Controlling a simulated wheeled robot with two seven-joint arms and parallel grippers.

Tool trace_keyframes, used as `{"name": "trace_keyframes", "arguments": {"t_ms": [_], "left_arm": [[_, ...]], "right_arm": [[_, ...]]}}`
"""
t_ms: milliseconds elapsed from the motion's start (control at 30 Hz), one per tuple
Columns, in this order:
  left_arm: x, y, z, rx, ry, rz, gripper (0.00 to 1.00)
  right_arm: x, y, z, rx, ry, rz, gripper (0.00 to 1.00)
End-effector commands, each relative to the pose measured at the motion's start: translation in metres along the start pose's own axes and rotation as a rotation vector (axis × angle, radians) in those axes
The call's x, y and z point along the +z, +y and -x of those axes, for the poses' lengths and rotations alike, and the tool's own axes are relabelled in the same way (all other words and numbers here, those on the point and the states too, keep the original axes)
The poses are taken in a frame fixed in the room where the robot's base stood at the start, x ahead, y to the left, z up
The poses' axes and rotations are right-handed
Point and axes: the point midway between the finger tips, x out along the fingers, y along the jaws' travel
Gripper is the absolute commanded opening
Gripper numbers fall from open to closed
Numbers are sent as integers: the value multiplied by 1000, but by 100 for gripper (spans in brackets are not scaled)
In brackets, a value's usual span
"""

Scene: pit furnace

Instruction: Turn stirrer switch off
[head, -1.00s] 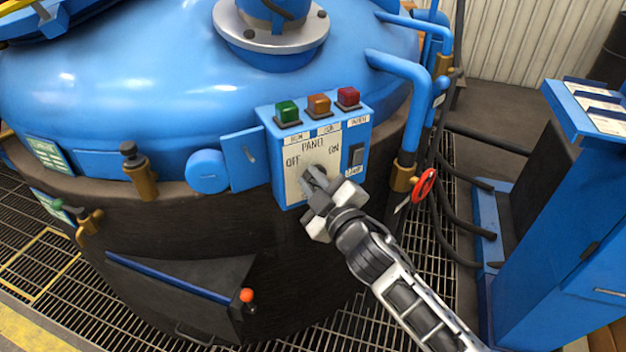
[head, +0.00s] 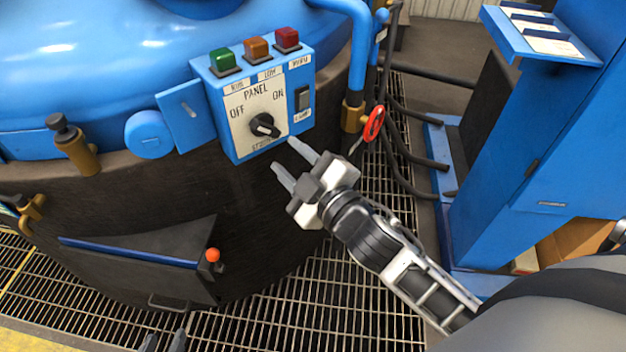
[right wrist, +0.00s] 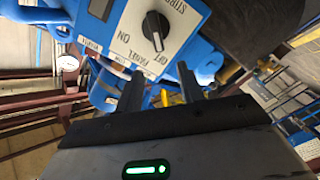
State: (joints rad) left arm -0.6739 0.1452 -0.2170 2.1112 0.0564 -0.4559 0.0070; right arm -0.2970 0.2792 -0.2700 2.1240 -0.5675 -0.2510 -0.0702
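The stirrer switch is a black knob (head: 265,125) on the white face of the blue control panel (head: 241,143), with OFF to its upper left and ON to its upper right. Its long axis runs from the OFF side to the lower right. In the right wrist view the knob (right wrist: 155,30) shows whole, one end towards the OFF label. My right gripper (head: 288,158) is open and empty, just below and right of the panel, apart from the knob. My left gripper (head: 164,342) peeks in at the bottom edge, its two fingertips apart; the rest is hidden.
Green, orange and red buttons (head: 256,50) sit atop the panel, and a black rocker switch (head: 302,98) is at its right. A blue cabinet (head: 540,130) is further right. Grating floor lies below.

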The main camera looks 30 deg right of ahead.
Motion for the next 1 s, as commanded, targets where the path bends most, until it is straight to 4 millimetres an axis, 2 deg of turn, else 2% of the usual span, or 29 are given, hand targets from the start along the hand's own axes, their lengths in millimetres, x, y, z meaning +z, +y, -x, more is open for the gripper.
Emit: {"name": "trace_keyframes", "arguments": {"t_ms": [33, 100, 333, 500, 1000], "left_arm": [[2, 0, -1, 1, 2, 1, 36], [1, 0, -2, 2, 5, 4, 36], [-2, 1, -1, 6, 19, 10, 36], [-1, 1, -1, 6, 16, 15, 36], [0, 2, -1, 6, 14, 18, 36]], "right_arm": [[2, -2, 13, -3, -2, 0, 38], [2, -2, 27, -2, -2, -2, 38], [1, -1, 54, -1, -1, -1, 38], [0, 0, 60, 1, 1, 0, 38], [4, -4, 61, -8, -14, -25, 38]]}}
